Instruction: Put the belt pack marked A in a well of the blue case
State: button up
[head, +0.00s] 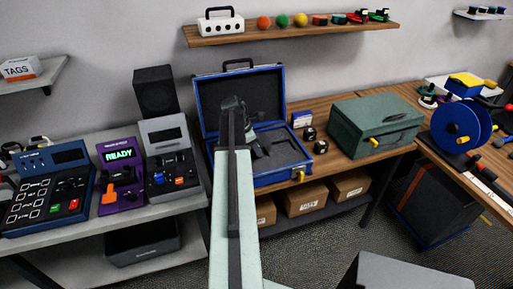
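The blue case (276,178) stands open on the wooden bench, its lid raised at the back and dark foam inside. A rectangular well shows in the right part of the foam. My arm covers the left part of the case. Two small black packs, one farther back (310,133) and one nearer (320,147), stand just right of the case. Their markings are too small to read, so I cannot tell which is A.
A green closed case (372,127) stands to the right. A small blue and white box (301,119) is behind the packs. Control consoles (122,178) line the left bench. A shelf (295,31) hangs above. Cardboard boxes (306,199) sit under the bench.

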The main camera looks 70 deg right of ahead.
jog(key=shift+r, duration=0.15)
jog(key=shift+r+p, duration=0.3)
jog(key=shift+p, duration=0.1)
jog(key=p+v, duration=1)
jog(key=v, duration=0.1)
jog(key=shift+w+r+p, duration=0.15)
jog(key=shift+r+p, duration=0.05)
jog(key=shift+p, duration=0.1)
jog(key=shift+a, duration=0.15)
